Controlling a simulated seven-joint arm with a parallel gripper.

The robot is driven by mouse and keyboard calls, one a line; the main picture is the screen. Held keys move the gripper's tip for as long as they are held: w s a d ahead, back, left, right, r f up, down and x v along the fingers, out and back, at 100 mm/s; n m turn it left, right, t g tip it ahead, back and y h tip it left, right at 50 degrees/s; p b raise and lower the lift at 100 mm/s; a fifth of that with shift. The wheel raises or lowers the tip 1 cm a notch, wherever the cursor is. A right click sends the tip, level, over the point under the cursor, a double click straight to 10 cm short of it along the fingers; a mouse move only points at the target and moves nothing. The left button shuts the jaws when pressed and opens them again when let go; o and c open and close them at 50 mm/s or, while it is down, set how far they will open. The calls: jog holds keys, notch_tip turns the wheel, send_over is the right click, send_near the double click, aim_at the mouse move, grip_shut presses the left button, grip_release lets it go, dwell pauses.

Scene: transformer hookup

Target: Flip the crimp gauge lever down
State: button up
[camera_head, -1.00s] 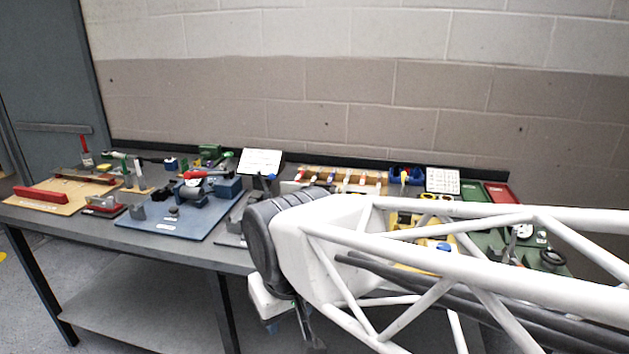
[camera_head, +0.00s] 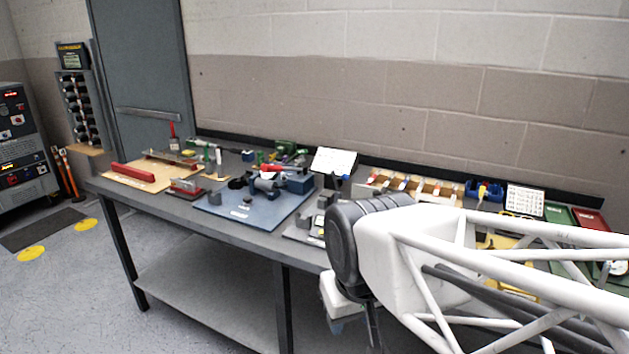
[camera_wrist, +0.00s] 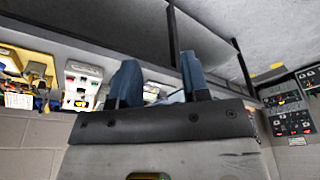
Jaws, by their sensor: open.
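I cannot single out the crimp gauge or its lever for sure. A blue board (camera_head: 240,212) on the bench carries a dark blue clamp-like device (camera_head: 268,183) with a red handle (camera_head: 272,169). A small grey device (camera_head: 327,200) stands right of that board, partly hidden by my arm. My gripper (camera_wrist: 160,78) shows two blue fingers, spread apart with nothing between them. In the head view it hangs low in front of the bench's front edge, mostly hidden behind my arm, apart from the bench items.
The grey bench (camera_head: 180,216) has a lower shelf. A tan board (camera_head: 120,176) with red parts lies at its left end. A white sign (camera_head: 334,160) and a rack stand at the back. A control cabinet (camera_head: 15,140) stands far left.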

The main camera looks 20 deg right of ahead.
jog(key=shift+w+r, duration=0.1)
jog(key=shift+w, duration=0.1)
jog(key=c, duration=0.7)
jog(key=shift+w+r+m, duration=0.25)
jog(key=shift+w+m, duration=0.05)
jog(key=shift+w, duration=0.2)
grip_shut()
jog(key=w+d+r+m+y, duration=0.2)
jog(key=w+d+m, duration=0.2)
jog(key=w, duration=0.5)
jog(key=w+d+r+m+y, duration=0.1)
jog(key=w+d+m+y, duration=0.2)
jog(key=w, duration=0.7)
jog(key=w+d+r+m+y, duration=0.15)
jog(key=w+d+m, duration=0.3)
jog(key=w, duration=0.45)
jog(key=w+d+f+m+t+y, duration=0.1)
jog(key=w+d+f+m, duration=0.1)
jog(key=w+d, duration=0.5)
jog(key=w+d+f+m+t+y, duration=0.1)
jog(key=w+d+f+m, duration=0.2)
jog(key=w+d+m, duration=0.2)
jog(key=w+d+f+m+t+y, duration=0.1)
jog(key=w+d+f+m, duration=0.2)
jog(key=w+d, duration=0.7)
jog(key=d+m, duration=0.1)
jog(key=d, duration=0.5)
jog(key=shift+w+d+f+t+y, duration=0.2)
jog(key=shift+d+f+t+y, duration=0.05)
jog(key=shift+d+t+y, duration=0.1)
